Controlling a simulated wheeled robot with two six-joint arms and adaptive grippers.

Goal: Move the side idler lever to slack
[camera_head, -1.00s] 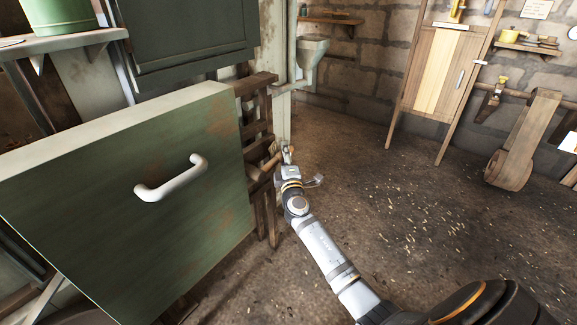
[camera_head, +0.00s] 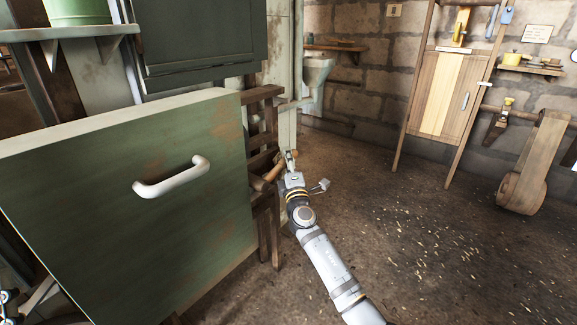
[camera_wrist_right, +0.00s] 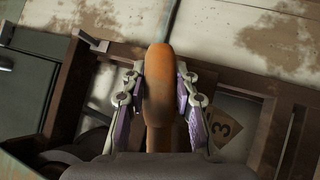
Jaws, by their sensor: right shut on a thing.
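The lever's rounded orange-brown wooden handle (camera_wrist_right: 158,85) fills the middle of the right wrist view. My right gripper (camera_wrist_right: 160,90) is shut on it, with one purple-padded finger on each side. The handle's top sticks out past the fingertips, and its lower end runs down out of sight between the fingers. In the head view my right gripper (camera_head: 290,158) is beside the dark wooden frame, right of the green panel. The lever is small there and partly hidden by the gripper. A small piece of jointed metal, possibly my left gripper (camera_head: 8,298), shows at the lower left edge; its jaws cannot be made out.
The large green panel (camera_head: 100,190) with a white handle (camera_head: 172,178) stands close on the left. The wooden frame (camera_head: 268,215) is at its right edge. A tag marked 3 (camera_wrist_right: 224,126) lies right of the handle. Open floor (camera_head: 400,240) extends to the right.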

